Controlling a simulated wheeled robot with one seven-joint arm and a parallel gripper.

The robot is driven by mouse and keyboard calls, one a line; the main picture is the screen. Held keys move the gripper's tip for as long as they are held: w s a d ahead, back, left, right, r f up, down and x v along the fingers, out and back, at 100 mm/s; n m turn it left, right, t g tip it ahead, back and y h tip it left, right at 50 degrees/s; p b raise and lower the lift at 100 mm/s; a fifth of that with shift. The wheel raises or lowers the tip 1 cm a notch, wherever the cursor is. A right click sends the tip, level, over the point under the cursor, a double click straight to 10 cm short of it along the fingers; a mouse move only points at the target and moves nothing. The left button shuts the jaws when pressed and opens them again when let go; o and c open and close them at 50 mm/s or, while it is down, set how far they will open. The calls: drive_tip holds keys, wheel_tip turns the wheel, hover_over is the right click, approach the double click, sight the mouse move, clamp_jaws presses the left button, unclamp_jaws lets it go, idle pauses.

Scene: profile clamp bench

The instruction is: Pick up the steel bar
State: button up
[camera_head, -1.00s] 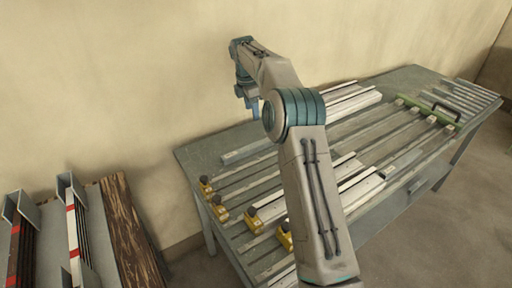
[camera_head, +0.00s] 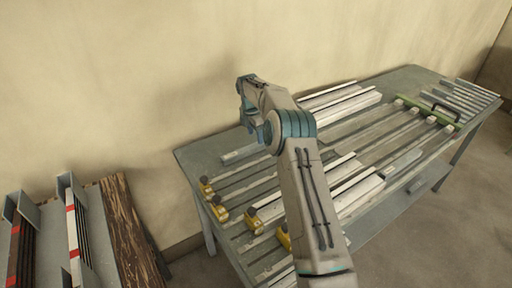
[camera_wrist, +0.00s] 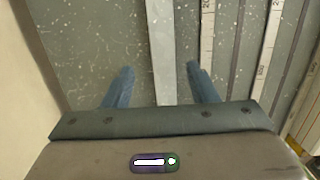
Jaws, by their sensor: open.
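A plain pale grey steel bar (camera_wrist: 161,45) lies lengthwise on the bench top in the wrist view, between my two fingers. It appears to be the grey bar (camera_head: 238,154) near the back left of the bench in the head view, partly hidden by my arm. My gripper (camera_wrist: 160,85) is open, with one blue finger on each side of the bar and a gap to each. It holds nothing. In the head view my gripper (camera_head: 262,134) is above the back left part of the bench. How high the fingertips are above the bar is hard to tell.
The bench (camera_head: 190,156) carries graduated rails, yellow clamps (camera_head: 221,213) along its left end and a green crossbar (camera_head: 425,110) at right. White profiles (camera_head: 345,105) lie at the back. A wall stands close behind. A rack (camera_head: 65,185) with striped bars is at left.

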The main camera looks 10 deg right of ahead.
sight(256, 145)
drive_tip(key=f, duration=0.2)
drive_tip(key=f+p, duration=0.1)
drive_tip(key=shift+s+f, duration=0.3)
drive_tip(key=shift+f, duration=0.05)
drive_tip(key=shift+d+f, duration=0.1)
drive_tip(key=shift+f, duration=0.45)
drive_tip(key=shift+w, duration=0.1)
clamp_jaws()
drive_tip(key=shift+r, duration=0.1)
